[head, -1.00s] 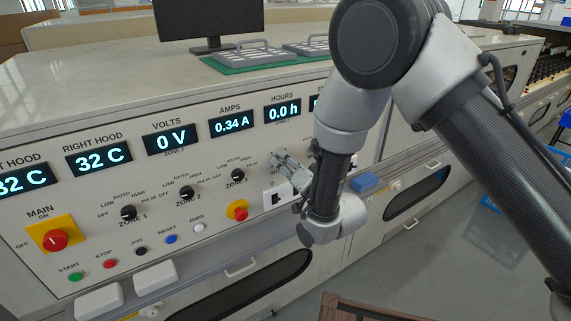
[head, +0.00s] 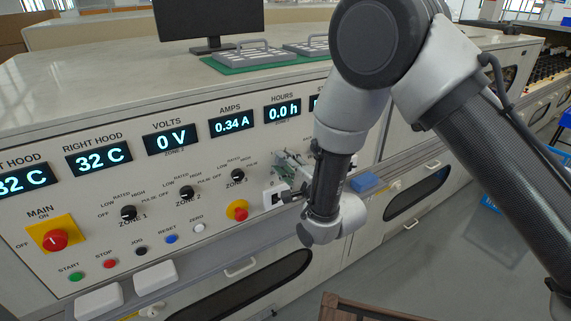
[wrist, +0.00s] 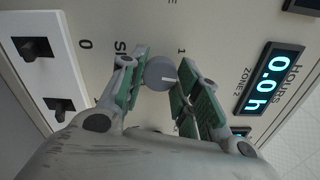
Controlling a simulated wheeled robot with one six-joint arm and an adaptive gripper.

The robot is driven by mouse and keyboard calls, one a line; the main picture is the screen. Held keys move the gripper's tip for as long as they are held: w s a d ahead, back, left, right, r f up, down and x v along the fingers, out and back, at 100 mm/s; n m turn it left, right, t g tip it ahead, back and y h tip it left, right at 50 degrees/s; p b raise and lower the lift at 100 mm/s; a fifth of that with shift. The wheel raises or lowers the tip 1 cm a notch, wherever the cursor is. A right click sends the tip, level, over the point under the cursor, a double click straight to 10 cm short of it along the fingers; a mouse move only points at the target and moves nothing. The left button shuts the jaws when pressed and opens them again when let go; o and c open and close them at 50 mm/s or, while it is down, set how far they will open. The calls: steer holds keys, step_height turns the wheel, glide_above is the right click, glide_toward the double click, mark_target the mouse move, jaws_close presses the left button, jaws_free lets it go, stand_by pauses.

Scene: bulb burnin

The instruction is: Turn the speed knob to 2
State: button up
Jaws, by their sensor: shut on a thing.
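The speed knob (wrist: 158,72) is a round grey knob with a pale pointer line, seen in the wrist view on the cream panel. My gripper (wrist: 163,82) has its green-padded fingers on either side of the knob and is shut on it. The pointer line runs toward the right of the wrist picture. A printed 0 and a 1 show around the knob; the label beside it is partly hidden by a finger. I see no 2. In the head view my gripper (head: 288,163) is at the panel front and hides the knob.
A white plate with black switches (wrist: 34,46) lies beside the knob. The HOURS display (wrist: 268,78) is on the other side. The three zone knobs, the yellow-backed red knob (head: 237,211) and the push buttons stand to the left in the head view.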

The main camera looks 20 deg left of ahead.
steer(key=shift+d+f+m, duration=0.1)
steer(key=shift+m, duration=3.5)
steer(key=o, duration=1)
steer(key=v, duration=1.2)
